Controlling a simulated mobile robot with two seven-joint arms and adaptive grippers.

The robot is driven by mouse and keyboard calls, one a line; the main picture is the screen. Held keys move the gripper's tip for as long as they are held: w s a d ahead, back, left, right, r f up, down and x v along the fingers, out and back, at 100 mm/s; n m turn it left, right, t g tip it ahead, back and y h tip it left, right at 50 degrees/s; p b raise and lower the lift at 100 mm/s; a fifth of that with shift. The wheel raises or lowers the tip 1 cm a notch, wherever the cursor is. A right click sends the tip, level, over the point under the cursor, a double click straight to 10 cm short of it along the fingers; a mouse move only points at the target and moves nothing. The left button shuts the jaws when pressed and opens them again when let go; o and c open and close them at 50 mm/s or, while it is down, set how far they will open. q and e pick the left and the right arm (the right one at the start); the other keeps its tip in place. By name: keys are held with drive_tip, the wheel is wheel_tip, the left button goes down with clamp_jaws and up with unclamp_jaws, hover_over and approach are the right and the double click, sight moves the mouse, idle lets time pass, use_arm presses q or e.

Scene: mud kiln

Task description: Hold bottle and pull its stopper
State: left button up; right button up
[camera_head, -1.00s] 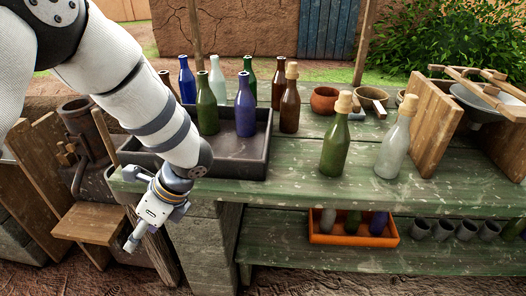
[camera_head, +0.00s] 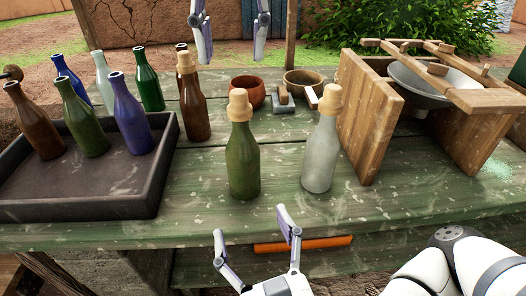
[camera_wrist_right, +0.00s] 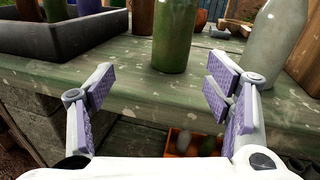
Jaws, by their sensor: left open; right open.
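A green bottle (camera_head: 242,165) with a tan stopper (camera_head: 239,104) stands upright on the table (camera_head: 215,205). It also shows in the right wrist view (camera_wrist_right: 174,38), beyond my open fingers and lined up between them. A pale grey bottle (camera_head: 319,158) with a stopper (camera_head: 328,98) stands to its right, and a brown stoppered bottle (camera_head: 195,108) stands behind left. My left gripper (camera_head: 232,50) is open, empty and pointing down at the top of the head view. My right gripper (camera_head: 250,225) is open and empty at the table's front edge, short of the green bottle.
A dark tray (camera_head: 90,207) with several unstoppered bottles is at left. Bowls (camera_head: 248,92) sit behind. A wooden stand (camera_head: 362,130) with a metal bowl is at right. An orange tray (camera_head: 305,245) is on the shelf below.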

sight(244, 168)
use_arm(q)
drive_tip(key=shift+s+d+r+n, duration=0.1)
drive_tip(key=shift+d+r+n, duration=0.2)
drive_tip(key=shift+d+r, duration=0.1)
drive_tip(key=shift+a, duration=0.15)
use_arm(e)
drive_tip(key=shift+m+h, duration=0.6)
drive_tip(key=shift+m, duration=0.2)
drive_tip(key=w, duration=0.8)
drive_tip(key=w+a+r, duration=0.1)
drive_tip(key=w, duration=0.3)
drive_tip(key=shift+w+r, duration=0.1)
drive_tip(key=shift+w, duration=0.25)
